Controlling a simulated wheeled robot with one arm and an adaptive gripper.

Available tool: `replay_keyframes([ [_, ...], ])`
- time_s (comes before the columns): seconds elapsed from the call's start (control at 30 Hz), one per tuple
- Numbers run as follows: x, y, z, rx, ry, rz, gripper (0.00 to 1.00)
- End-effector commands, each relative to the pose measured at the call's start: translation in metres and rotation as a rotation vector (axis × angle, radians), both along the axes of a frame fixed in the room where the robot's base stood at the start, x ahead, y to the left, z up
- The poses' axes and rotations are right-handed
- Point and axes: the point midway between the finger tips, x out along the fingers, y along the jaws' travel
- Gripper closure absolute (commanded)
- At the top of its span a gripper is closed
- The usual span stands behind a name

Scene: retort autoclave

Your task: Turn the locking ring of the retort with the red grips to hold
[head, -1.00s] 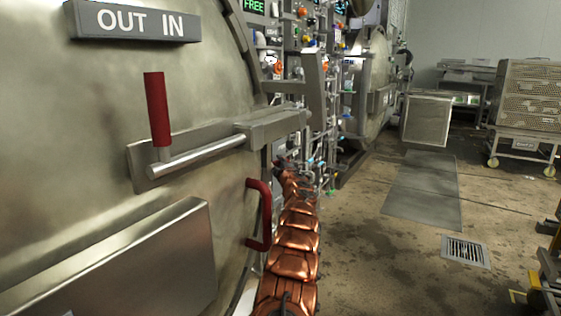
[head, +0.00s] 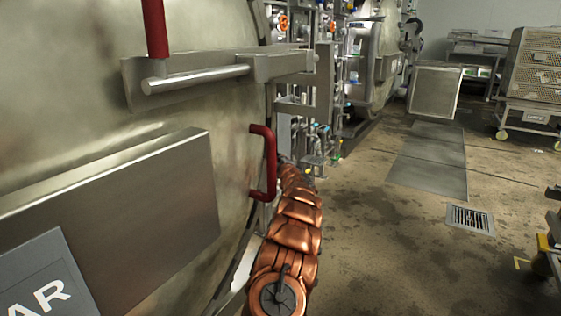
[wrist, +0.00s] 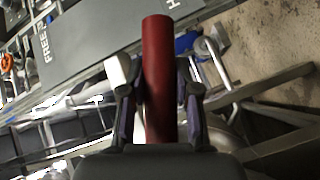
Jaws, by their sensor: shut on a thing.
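In the wrist view a red grip (wrist: 157,45), a plain cylinder, stands between the two dark fingers of my gripper (wrist: 158,92). My gripper is shut on this grip. A grey label plate (wrist: 110,38) behind it reads "FREE", with an "H" near its right end. In the head view my copper arm reaches along the rim of the large metal door, and my gripper is hidden there. A red D-shaped handle (head: 270,162) sits at the door's edge. A red upright grip (head: 155,28) stands on the lever bar across the door.
The large retort door (head: 90,150) fills the left of the head view. A metal box (head: 150,205) projects from it, with a partly seen sign (head: 45,280) below. Pipes and valves crowd behind the arm. Open floor with a drain (head: 470,219) lies right; a basket cart (head: 535,75) stands beyond.

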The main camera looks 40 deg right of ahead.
Motion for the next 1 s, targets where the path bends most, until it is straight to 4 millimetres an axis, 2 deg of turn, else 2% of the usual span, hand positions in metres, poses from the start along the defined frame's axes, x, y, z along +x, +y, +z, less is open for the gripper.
replay_keyframes([
  [0.03, 0.000, 0.004, -0.028, 0.018, 0.037, 0.001, 1.00],
  [0.07, 0.000, 0.005, -0.029, 0.019, 0.038, 0.002, 0.67],
  [0.3, -0.001, 0.003, -0.027, 0.017, 0.035, -0.001, 0.43],
  [1.0, -0.004, -0.003, -0.016, 0.011, 0.020, -0.007, 0.43],
])
